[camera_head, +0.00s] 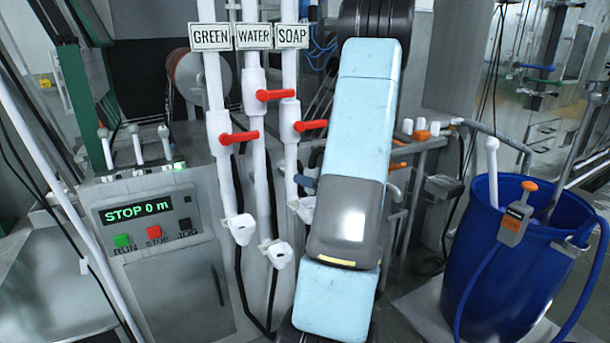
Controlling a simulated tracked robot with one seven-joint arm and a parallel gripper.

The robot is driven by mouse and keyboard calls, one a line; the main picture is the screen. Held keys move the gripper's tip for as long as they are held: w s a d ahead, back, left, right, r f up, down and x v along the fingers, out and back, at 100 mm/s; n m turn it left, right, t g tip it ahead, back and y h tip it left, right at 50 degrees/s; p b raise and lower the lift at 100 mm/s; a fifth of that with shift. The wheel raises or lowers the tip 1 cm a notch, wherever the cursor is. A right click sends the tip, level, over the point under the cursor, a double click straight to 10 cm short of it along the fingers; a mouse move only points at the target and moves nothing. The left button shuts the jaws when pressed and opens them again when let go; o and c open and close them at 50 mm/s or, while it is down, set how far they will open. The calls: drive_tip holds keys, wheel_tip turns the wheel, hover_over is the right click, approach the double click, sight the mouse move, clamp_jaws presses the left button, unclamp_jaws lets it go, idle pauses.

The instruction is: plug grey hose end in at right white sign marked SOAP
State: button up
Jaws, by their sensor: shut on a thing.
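The white SOAP sign (292,36) is the right one of three signs. A white pipe (290,75) runs down from it through a valve with a red handle (311,125). The pipe's white lower fitting (306,209) is partly covered by my light blue and grey arm. I cannot make out the grey hose end; my arm may hide it. My gripper does not show, so its place relative to the fitting cannot be seen.
GREEN (211,37) and WATER (254,36) pipes stand left of SOAP, with white lower fittings (241,228) (280,254). A control panel (148,224) reads STOP 0 m. A blue barrel (500,260) with a blue hose stands at right. Metal rails lie behind my arm.

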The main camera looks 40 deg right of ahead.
sight(307, 189)
drive_tip(key=shift+f, duration=2.2)
drive_tip(key=shift+s+a+f, duration=0.15)
drive_tip(key=shift+s+f, duration=0.1)
drive_tip(key=shift+f, duration=0.2)
drive_tip(key=shift+s+a+f, duration=0.1)
drive_tip(key=shift+s+f, duration=0.1)
drive_tip(key=shift+f, duration=0.2)
drive_tip(key=o, duration=1.3)
drive_tip(key=shift+s+d, duration=0.1)
drive_tip(key=shift+s, duration=0.05)
drive_tip(key=shift+s+d+f, duration=0.1)
drive_tip(key=shift+s+d, duration=0.05)
drive_tip(key=shift+s, duration=0.15)
drive_tip(key=v, duration=0.4)
drive_tip(key=r+v, duration=0.1)
drive_tip(key=v, duration=0.3)
drive_tip(key=r+v, duration=0.1)
drive_tip(key=v, duration=0.3)
drive_tip(key=shift+s+d, duration=0.1)
drive_tip(key=shift+d, duration=0.15)
drive_tip(key=shift+n, duration=0.3)
